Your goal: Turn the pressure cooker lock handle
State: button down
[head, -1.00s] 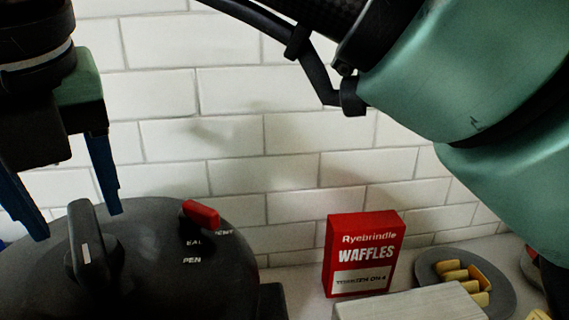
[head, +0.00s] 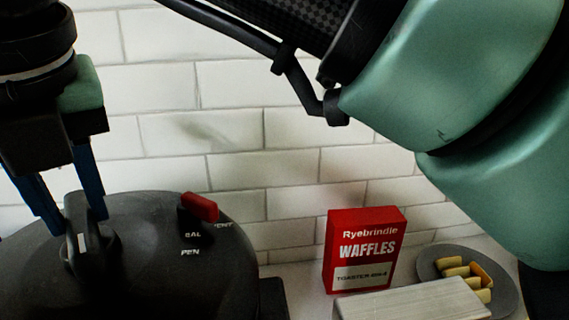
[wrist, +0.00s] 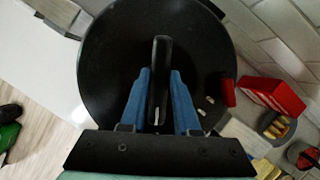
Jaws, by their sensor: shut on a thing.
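The black pressure cooker (head: 140,270) stands at the lower left in the head view; its round lid (wrist: 110,45) fills the middle of the wrist view. Its lock handle (head: 84,240), an upright black bar with a pale mark, rises from the lid; it also shows in the wrist view (wrist: 161,75). My gripper (head: 78,212) points down with its blue fingers on either side of the handle, shut on it. In the wrist view my gripper (wrist: 160,78) has one finger along each side of the bar. A red-tipped valve (head: 200,207) sits on the lid beside printed lettering.
A red waffle box (head: 364,250) stands right of the cooker near the tiled wall. A pale block (head: 412,302) lies in front of it. A grey plate (head: 428,262) with several yellowish pieces is further right. My arm spans the upper right.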

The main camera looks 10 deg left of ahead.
jog(key=shift+n, duration=0.3)
jog(key=n+g+p, duration=0.1)
jog(key=n+p, duration=0.1)
jog(key=n+g+y+p, duration=0.1)
jog(key=n, duration=0.2)
jog(key=shift+r+n+p, duration=0.2)
jog(key=shift+n+p, duration=0.1)
jog(key=shift+p, duration=0.1)
jog(key=n+g+p, duration=0.1)
jog(key=n+p, duration=0.1)
jog(key=n, duration=0.1)
jog(key=shift+f+n+g+p, duration=0.1)
jog(key=shift+n+g+p, duration=0.6)
jog(key=shift+n, duration=0.6)
jog(key=shift+f, duration=0.1)
jog(key=c, duration=0.6)
grip_release()
jog(key=shift+c, duration=0.2)
